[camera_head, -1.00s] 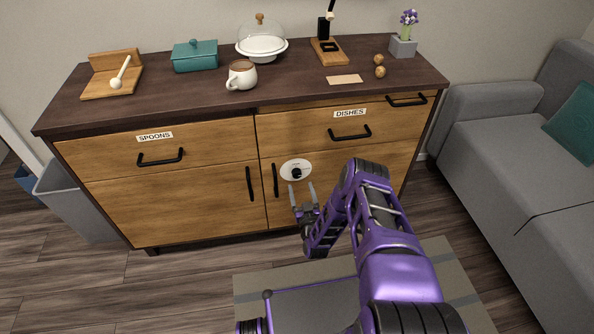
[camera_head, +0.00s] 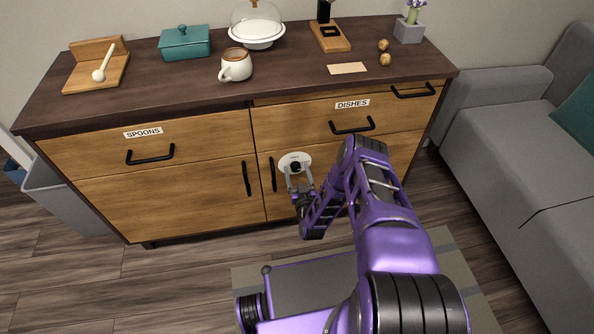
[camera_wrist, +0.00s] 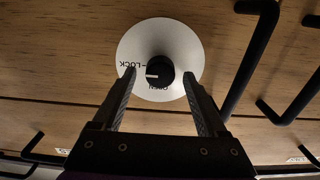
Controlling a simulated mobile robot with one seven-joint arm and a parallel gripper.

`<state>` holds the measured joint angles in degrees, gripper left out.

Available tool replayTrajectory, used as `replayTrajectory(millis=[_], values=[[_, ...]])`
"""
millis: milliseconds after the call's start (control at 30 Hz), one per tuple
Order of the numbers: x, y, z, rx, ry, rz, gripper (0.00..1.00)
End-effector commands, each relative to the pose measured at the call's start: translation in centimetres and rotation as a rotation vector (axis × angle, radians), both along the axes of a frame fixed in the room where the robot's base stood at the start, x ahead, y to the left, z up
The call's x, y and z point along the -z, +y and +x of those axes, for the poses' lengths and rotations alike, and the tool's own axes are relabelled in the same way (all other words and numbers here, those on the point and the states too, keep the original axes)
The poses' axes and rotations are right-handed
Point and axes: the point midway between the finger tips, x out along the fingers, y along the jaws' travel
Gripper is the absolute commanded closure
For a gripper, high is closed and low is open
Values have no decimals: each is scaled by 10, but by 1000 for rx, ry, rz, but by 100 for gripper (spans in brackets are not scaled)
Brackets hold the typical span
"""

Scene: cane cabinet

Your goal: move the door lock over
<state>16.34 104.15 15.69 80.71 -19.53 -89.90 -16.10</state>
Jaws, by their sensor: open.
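The door lock is a black knob (camera_wrist: 160,72) on a round white plate (camera_wrist: 183,42), fixed to the wooden cabinet door. The plate carries the words LOCK and OPEN, and a white mark on the knob points toward the left in the wrist view. In the head view the plate (camera_head: 303,157) sits right of the door's vertical handle. My gripper (camera_wrist: 159,73) is open, with one finger on each side of the knob in the picture. A gap shows between each finger and the knob. In the head view my gripper (camera_head: 299,175) is just in front of the plate.
Black vertical handles (camera_head: 272,174) (camera_head: 246,179) stand close left of the lock. The DISHES drawer handle (camera_head: 352,126) is above right. A mug (camera_head: 236,66), teal dish (camera_head: 186,43) and other items stand on the cabinet top (camera_head: 200,87). A grey sofa (camera_head: 520,140) is at right.

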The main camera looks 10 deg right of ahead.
Motion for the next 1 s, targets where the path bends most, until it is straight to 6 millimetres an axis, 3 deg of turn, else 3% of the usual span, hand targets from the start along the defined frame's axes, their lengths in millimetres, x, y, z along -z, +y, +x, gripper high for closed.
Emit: replayTrajectory(millis=[67, 467, 767, 1000], values=[[0, 0, 0, 0, 0, 0, 28], [0, 0, 0, 0, 0, 0, 100], [0, 0, 0, -1, 0, -23, 100], [0, 2, 1, -4, -1, -135, 100]])
